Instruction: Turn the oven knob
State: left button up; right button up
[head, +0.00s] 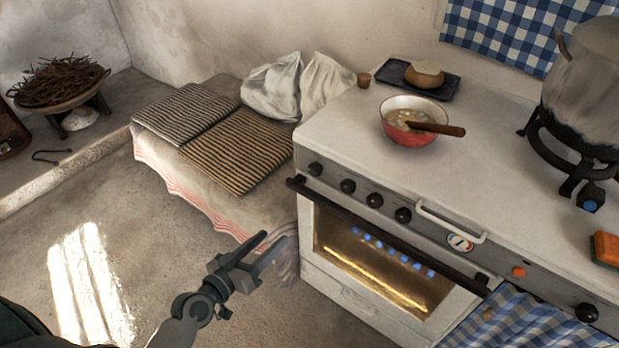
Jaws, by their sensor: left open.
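The white oven stove (330,225) stands at the right. Its front panel carries several black knobs in a row, among them the leftmost knob (315,168) and the rightmost of that row (403,215). Which one is the oven knob I cannot tell. A further black knob (587,312) sits at the far lower right. The oven window shows a lit interior with small blue flames. My left gripper (272,243) is open and empty, left of the oven door and apart from the knobs. My right gripper is not in view.
A black door bar (385,235) runs below the knobs, and a white rail handle (450,222) sits to their right. A red bowl (409,139) with a spoon and a large pot (590,90) stand on top. A cloth-covered bench (170,165) with striped cushions lies left. The floor there is clear.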

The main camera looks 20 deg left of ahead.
pick_arm(q)
notch_tip(320, 180, up, 10)
jog(key=t+h, duration=0.1)
jog(key=t, duration=0.1)
jog(key=shift+f, duration=0.2)
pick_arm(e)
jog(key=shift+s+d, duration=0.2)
pick_arm(q)
jog(key=shift+w, duration=0.15)
jog(key=p, duration=0.4)
send_near(312, 173)
jog(key=x, duration=0.7)
jog(key=shift+w+d+r, duration=0.1)
jog(key=shift+r, duration=0.05)
jog(key=shift+x, duration=0.8)
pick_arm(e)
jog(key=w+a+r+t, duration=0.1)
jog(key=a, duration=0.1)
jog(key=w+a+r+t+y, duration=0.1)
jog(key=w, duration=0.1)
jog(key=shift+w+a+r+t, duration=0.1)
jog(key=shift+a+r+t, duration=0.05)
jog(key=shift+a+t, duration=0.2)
pick_arm(q)
jog(key=c, duration=1.1)
